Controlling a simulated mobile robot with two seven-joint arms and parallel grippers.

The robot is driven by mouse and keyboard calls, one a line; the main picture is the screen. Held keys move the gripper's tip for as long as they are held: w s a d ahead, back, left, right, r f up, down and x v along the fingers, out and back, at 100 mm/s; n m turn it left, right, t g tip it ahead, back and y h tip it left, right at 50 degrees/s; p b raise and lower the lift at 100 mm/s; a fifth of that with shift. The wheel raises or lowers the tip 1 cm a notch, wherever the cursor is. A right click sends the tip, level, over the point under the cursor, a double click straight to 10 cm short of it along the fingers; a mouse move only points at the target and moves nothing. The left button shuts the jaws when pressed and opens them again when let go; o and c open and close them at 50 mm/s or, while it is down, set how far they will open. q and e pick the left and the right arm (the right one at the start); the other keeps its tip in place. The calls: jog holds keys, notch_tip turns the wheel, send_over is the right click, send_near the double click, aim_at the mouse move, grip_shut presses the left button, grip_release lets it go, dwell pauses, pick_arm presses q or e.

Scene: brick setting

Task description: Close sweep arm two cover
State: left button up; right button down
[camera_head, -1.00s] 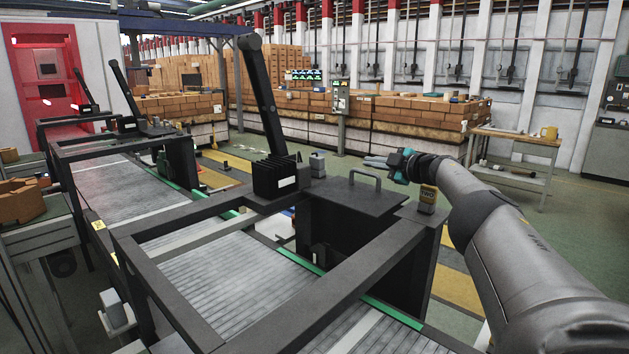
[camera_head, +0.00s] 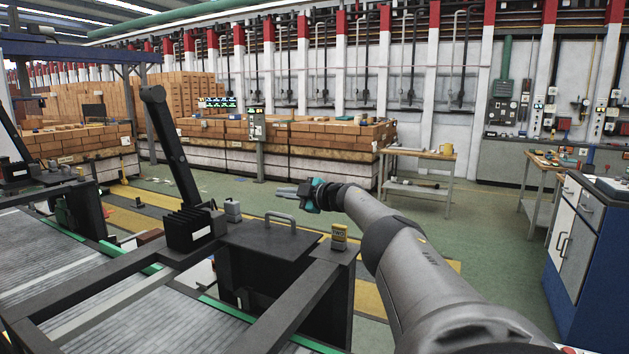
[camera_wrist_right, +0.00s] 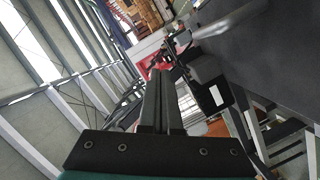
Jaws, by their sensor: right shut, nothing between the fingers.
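The cover of sweep arm two (camera_head: 262,241) is a dark flat plate with a grey bar handle (camera_head: 280,217). It lies level on top of the black housing (camera_head: 240,280) in the head view. A yellow tag reading TWO (camera_head: 339,238) stands at its right corner. My right gripper (camera_head: 281,191) is above and behind the handle in that view, apart from it, with its fingers together and empty. The shut fingers (camera_wrist_right: 160,85) also show in the right wrist view, with a dark surface at the upper right. My left gripper is out of view.
The tilted black sweep arm (camera_head: 170,150) rises from a ribbed block (camera_head: 192,230) left of the cover. A small grey box (camera_head: 233,211) stands beside the cover. Dark frame bars and slatted conveyors fill the lower left. A wooden table (camera_head: 418,155) and a blue cabinet (camera_head: 585,260) stand right.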

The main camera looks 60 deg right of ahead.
jog(key=d+r+b+v, duration=0.1)
jog(key=b+v, duration=0.1)
jog(key=v, duration=0.7)
jog(key=shift+s+d, duration=0.2)
jog(key=shift+d, duration=0.05)
dwell(0.7)
dwell(0.3)
